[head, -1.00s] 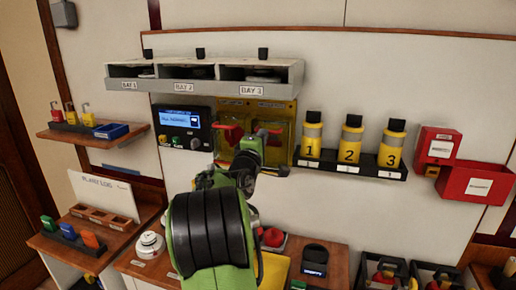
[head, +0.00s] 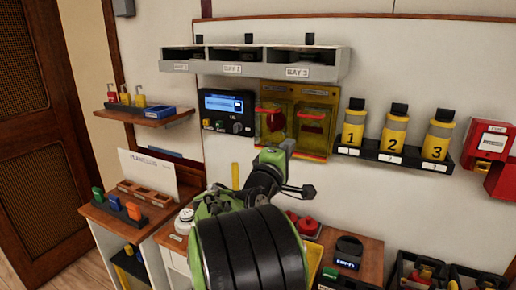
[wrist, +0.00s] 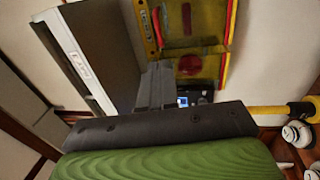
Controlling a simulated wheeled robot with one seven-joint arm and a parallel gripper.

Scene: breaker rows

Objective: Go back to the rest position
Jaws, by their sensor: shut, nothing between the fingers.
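My gripper (wrist: 157,85) shows in the wrist view as a dark grey shape beyond the black and green arm parts, shut and empty. In the head view, my gripper (head: 288,147) is small and partly hidden by my own wrist. It is in front of the lower edge of the yellow breaker panel (head: 329,92), which has two windows and red handles. The panel also shows in the wrist view (wrist: 208,38). I cannot see contact between the gripper and the panel.
A shelf with labelled bays (head: 262,62) is above the panel. A control box (head: 226,111) is at its left. Numbered yellow canisters (head: 394,134) stand at its right. A lower bench (head: 367,262) holds a dark padlock-like item, with black bins (head: 425,268) beside it.

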